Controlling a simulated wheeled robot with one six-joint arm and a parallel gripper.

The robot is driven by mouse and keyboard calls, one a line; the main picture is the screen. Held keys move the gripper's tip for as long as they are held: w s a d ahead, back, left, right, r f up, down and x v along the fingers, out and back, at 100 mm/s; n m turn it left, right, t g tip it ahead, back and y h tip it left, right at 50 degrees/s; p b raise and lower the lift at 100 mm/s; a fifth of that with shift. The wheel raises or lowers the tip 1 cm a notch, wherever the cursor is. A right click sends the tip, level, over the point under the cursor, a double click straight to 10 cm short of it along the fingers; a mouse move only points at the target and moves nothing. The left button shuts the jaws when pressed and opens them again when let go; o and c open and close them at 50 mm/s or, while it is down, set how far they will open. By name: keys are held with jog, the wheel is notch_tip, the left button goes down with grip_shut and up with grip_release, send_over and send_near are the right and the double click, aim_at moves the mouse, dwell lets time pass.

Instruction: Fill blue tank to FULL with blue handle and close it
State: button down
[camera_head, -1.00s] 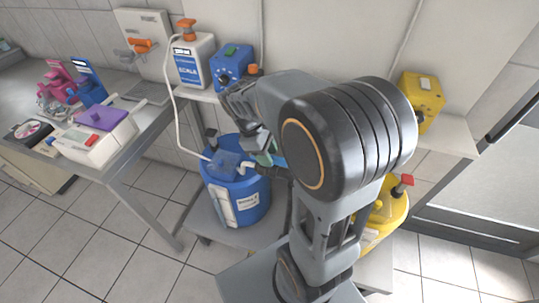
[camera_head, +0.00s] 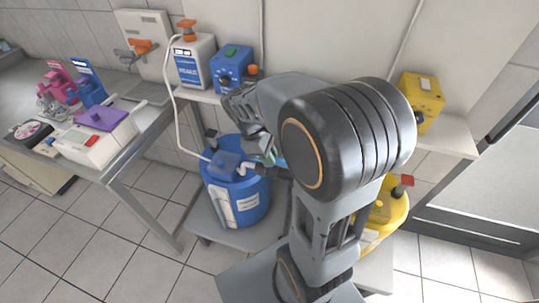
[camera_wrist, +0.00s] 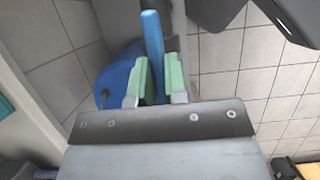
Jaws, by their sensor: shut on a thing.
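The blue tank (camera_head: 250,197) stands on the low shelf in the head view, with a white label and level strip on its side; I cannot read its level. Its rounded blue side also shows in the wrist view (camera_wrist: 119,70). My gripper (camera_wrist: 157,88) has green finger pads on both sides of the blue handle (camera_wrist: 152,40) and is shut on it. In the head view my gripper (camera_head: 268,152) is beside the tank's top right, and my arm hides most of the handle. A white hose runs to the tank top.
A yellow tank (camera_head: 390,212) with a red handle stands to the right, partly behind my arm. A white and blue container (camera_head: 192,62), a blue pump box (camera_head: 232,68) and a yellow box (camera_head: 421,100) sit on the upper shelf. A metal table (camera_head: 150,125) stands left.

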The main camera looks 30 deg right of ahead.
jog(key=shift+r+m+g+y+p, duration=0.15)
jog(key=shift+m+g+y+p, duration=0.3)
jog(key=shift+m+p, duration=0.85)
jog(key=m+y, duration=0.1)
jog(key=m, duration=0.2)
jog(key=m+y+p, duration=0.1)
jog(key=m, duration=0.3)
jog(key=shift+g+y+p, duration=0.25)
jog(key=shift+p, duration=0.05)
jog(key=m+y, duration=0.1)
jog(key=m, duration=0.1)
jog(key=m+y+p, duration=0.1)
jog(key=m, duration=0.2)
jog(key=shift+t, duration=0.4)
jog(key=shift+m+t+y+p, duration=0.5)
jog(key=shift+m+p, duration=0.15)
jog(key=shift+m, duration=1.55)
jog(key=c, duration=1.1)
grip_release()
jog(key=shift+c, duration=0.2)
